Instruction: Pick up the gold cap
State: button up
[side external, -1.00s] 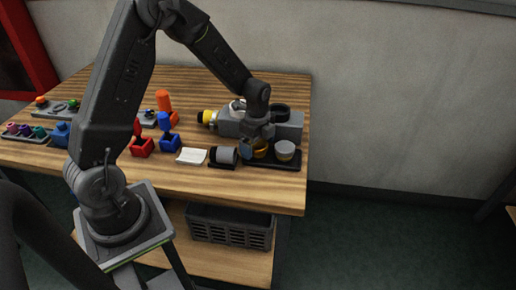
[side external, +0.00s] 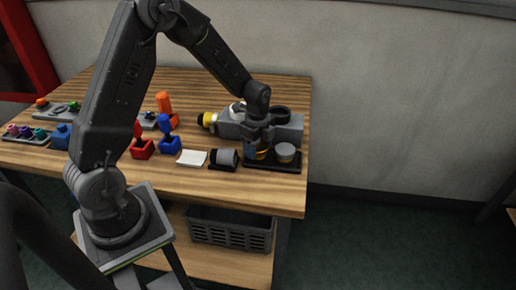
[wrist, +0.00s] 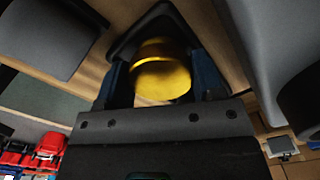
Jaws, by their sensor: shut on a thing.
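The gold cap (wrist: 162,80) shows in the wrist view between the two fingers of my gripper (wrist: 162,85). My gripper is shut on it. In the side external view my gripper (side external: 260,152) is low over the black tray (side external: 290,167), and only a sliver of the gold cap (side external: 262,155) shows beside the fingers. The rest of the cap is hidden by the gripper. I cannot tell whether the cap still touches the tray.
A grey cap (side external: 285,152) stands on the tray just right of my gripper. A grey tank block (side external: 290,127) lies behind. A grey cylinder on a black stand (side external: 226,158) and a white pad (side external: 192,157) are to the left. The table's right edge is close.

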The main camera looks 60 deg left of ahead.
jog(key=shift+r, duration=0.5)
jog(key=r, duration=0.2)
jog(key=a+r, duration=0.1)
jog(key=r, duration=0.1)
jog(key=shift+s, duration=0.35)
jog(key=s+a+r, duration=0.5)
jog(key=s+a, duration=0.1)
jog(key=a, duration=0.1)
jog(key=w+a+r, duration=0.5)
jog(key=w+r, duration=0.2)
jog(key=w, duration=0.2)
jog(key=shift+m, duration=0.4)
jog(key=shift+w+f, duration=0.1)
jog(key=shift+f, duration=2.7)
jog(key=shift+f, duration=0.4)
jog(key=shift+f, duration=0.3)
jog(key=shift+f, duration=1.2)
